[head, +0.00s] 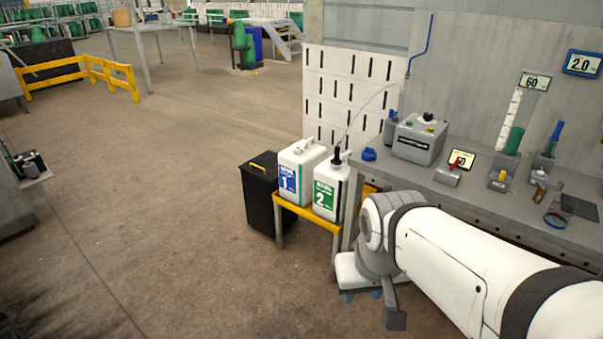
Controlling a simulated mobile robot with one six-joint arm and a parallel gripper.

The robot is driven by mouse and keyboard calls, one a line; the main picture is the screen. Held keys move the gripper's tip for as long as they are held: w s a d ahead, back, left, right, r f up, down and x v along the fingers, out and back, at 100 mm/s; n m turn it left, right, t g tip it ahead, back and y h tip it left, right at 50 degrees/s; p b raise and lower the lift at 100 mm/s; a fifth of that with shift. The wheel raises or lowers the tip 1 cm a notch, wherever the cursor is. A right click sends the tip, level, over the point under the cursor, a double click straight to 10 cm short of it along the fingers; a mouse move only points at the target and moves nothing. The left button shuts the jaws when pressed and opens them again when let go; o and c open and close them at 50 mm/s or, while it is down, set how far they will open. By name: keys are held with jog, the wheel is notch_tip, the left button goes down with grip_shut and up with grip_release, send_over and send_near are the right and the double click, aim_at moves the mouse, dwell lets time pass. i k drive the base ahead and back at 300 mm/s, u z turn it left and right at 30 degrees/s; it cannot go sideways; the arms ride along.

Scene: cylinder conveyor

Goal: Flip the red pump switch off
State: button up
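The red pump switch (455,163) is a small red lever on a grey box (447,176), which stands on the grey workbench at the right. The lever stands tilted; I cannot tell from its pose whether it is on or off. My gripper (362,295) hangs low, left of and below the bench front, well away from the switch. Two small blue tips show under its white body, and nothing is seen held. My forearm and wrist hide much of it, so its opening is not clear.
White canisters 1 (302,170) and 2 (331,188) stand on a yellow stand beside a black bin (261,195).

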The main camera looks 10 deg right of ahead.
aim_at(457, 161)
jog(key=z, duration=0.2)
jog(key=i, duration=1.1)
jog(key=z, duration=0.25)
